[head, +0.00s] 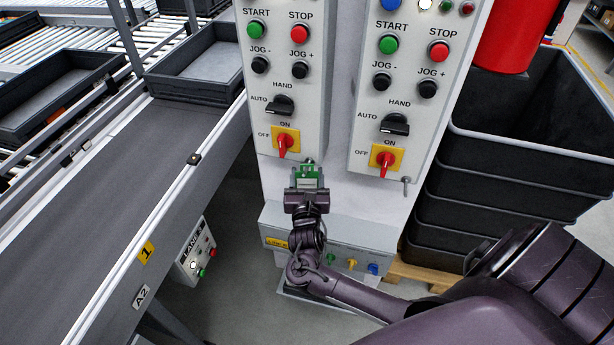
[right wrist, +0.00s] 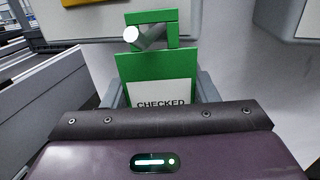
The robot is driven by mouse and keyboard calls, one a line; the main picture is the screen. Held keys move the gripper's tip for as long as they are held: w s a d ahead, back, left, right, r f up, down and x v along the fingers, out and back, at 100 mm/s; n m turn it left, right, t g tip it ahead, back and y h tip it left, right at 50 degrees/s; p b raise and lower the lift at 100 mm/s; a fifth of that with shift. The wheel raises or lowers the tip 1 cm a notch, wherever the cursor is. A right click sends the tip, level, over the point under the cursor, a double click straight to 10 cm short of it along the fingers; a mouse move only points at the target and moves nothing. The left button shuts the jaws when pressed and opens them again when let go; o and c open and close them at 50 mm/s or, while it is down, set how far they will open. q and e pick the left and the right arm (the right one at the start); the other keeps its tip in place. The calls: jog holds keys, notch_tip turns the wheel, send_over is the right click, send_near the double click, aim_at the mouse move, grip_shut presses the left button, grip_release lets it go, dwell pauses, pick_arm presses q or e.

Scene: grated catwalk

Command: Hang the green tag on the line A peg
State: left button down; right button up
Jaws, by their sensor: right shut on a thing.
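The green tag (head: 308,172) is at the lower edge of the left control panel. In the right wrist view the tag (right wrist: 130,68) is upright, with a white "CHECKED" label. A grey peg with a pale round end (right wrist: 131,36) shows in its top opening, the end in front of the opening's left side; the peg appears to pass through. In the head view this peg (head: 310,161) is mostly hidden by the tag. My right gripper (head: 307,190) is shut on the tag's lower part. My left gripper is not in view.
The right control panel (head: 412,90) has its own empty peg (head: 405,183). A grey box (head: 340,245) below carries a partly hidden yellow label and green, yellow and blue pieces. A conveyor (head: 130,170) runs on the left. Stacked black bins (head: 500,195) stand on the right.

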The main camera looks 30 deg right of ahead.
jog(key=o, duration=1.3)
jog(key=v, duration=0.8)
jog(key=s+a+f+m+g+y, duration=0.1)
jog(key=s+f+m+g+y, duration=0.35)
jog(key=f, duration=1.05)
jog(key=s+f+m+g+y, duration=0.2)
jog(key=s+f+m, duration=0.55)
jog(key=f, duration=0.75)
jog(key=s+a+f+m+g+y, duration=0.1)
jog(key=s+a+f+m+g, duration=0.1)
jog(key=s+f+m, duration=0.3)
jog(key=s+a+f+m+g+y, duration=0.1)
jog(key=s+f+m, duration=0.4)
jog(key=s, duration=0.7)
jog(key=s+a+f+m+g+y, duration=0.1)
jog(key=s+a+f+m+g, duration=0.2)
jog(key=s, duration=0.6)
jog(key=shift+s+f+m+g+y, duration=0.25)
jog(key=shift+f+m+g+y, duration=0.1)
jog(key=shift+f+m+g, duration=0.65)
